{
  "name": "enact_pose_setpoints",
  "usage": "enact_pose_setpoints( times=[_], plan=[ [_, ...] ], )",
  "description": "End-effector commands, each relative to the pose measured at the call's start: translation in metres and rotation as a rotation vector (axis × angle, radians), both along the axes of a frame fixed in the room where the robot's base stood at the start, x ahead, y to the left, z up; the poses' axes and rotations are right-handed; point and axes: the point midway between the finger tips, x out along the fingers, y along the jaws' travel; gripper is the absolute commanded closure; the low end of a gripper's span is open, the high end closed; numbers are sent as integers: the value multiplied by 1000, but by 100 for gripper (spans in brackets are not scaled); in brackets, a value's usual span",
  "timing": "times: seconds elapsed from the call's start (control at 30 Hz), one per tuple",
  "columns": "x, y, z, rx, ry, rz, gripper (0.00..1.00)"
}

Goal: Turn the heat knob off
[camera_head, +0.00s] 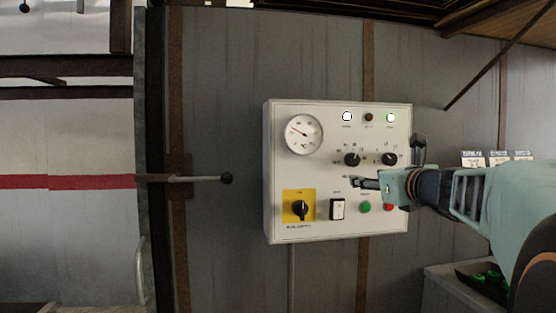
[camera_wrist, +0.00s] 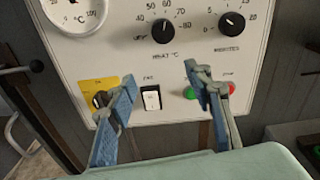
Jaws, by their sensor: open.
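The heat knob (camera_wrist: 163,31) is a black round knob on the white control panel (camera_head: 338,226), above the label HEAT °C. Its scale runs from OFF at lower left up to 80 at right. Its pale mark seems to point upward, away from OFF, but the exact setting is hard to read. The knob also shows in the head view (camera_head: 352,159). My gripper (camera_wrist: 160,77) is open and empty, its two blue-padded fingers apart. In the wrist view the knob lies beyond and above the gap between the fingertips. In the head view my gripper (camera_head: 358,183) is just below the knob.
A minutes knob (camera_wrist: 232,24) is to the right of the heat knob. Below are a yellow-plated rotary switch (camera_head: 300,206), a white rocker switch (camera_head: 337,209), and green (camera_head: 365,207) and red buttons. A dial gauge (camera_head: 304,134) is at upper left. A ball-ended lever (camera_head: 205,179) sticks out left of the panel.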

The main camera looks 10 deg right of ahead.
Motion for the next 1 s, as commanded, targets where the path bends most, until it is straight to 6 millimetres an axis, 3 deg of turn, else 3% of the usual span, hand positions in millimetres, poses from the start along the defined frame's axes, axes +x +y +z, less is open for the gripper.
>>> enact_pose_setpoints(
  times=[0.1,0.33,0.8,1.0],
  plan=[
    [-5,-8,19,96,-47,2,53],
    [1,-8,29,153,-73,13,53],
    [80,-6,29,151,-72,12,53],
    [97,-5,29,150,-72,10,53]
  ],
)
